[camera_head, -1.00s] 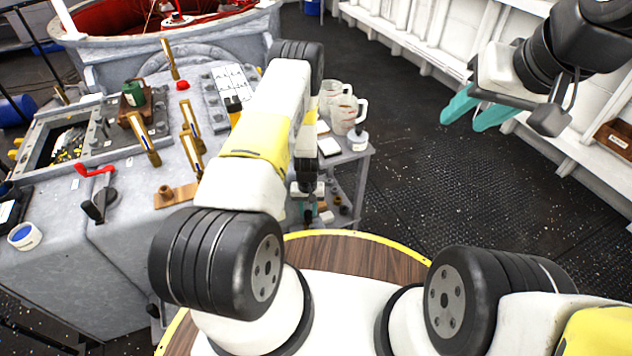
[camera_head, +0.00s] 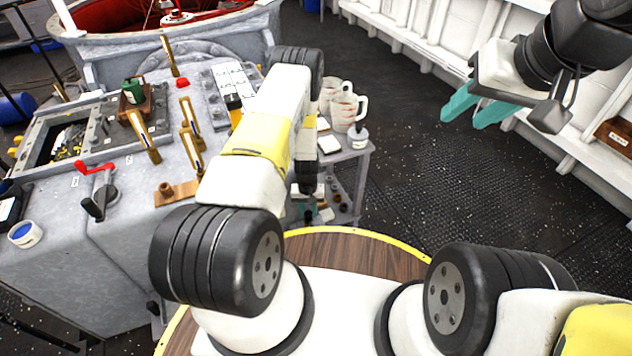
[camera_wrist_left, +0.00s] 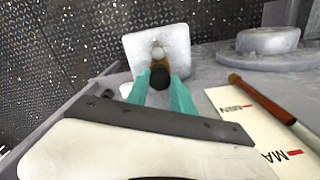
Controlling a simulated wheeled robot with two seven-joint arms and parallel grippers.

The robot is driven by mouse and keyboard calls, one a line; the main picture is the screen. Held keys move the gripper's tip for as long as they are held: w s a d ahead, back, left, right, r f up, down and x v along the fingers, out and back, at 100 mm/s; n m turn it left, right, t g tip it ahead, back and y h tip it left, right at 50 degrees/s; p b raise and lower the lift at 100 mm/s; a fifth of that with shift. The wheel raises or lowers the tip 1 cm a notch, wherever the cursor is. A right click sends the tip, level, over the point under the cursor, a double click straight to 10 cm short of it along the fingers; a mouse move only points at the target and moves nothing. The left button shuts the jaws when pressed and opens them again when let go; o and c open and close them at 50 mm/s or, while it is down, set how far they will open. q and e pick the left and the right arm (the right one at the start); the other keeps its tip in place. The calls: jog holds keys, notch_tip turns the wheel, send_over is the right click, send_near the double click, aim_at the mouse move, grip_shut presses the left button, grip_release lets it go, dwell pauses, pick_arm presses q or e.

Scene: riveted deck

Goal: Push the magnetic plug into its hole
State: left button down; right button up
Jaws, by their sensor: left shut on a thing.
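My left gripper (camera_wrist_left: 160,88) has its teal fingers shut on a small dark round-ended piece with a brown body, which looks like the magnetic plug (camera_wrist_left: 160,77). The plug points at a pale grey block (camera_wrist_left: 137,51) with a small light round spot above the plug. I cannot tell whether the plug's tip is inside a hole, touching or just short of it. My right gripper (camera_head: 462,121) is open and empty, high over the floor at the right.
In the wrist view, a white card (camera_wrist_left: 245,120) and a brown-handled tool (camera_wrist_left: 262,100) lie at the right. Clear jugs (camera_head: 344,108) stand on the cart's top. The grey console (camera_head: 135,210) with upright levers is at the left. The dark floor (camera_head: 410,180) is clear.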

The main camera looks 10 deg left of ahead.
pick_arm(q)
jog(key=shift+f, duration=0.15)
jog(key=c, duration=1)
grip_release()
notch_tip(320, 180, up, 8)
jog(key=shift+f, duration=0.15)
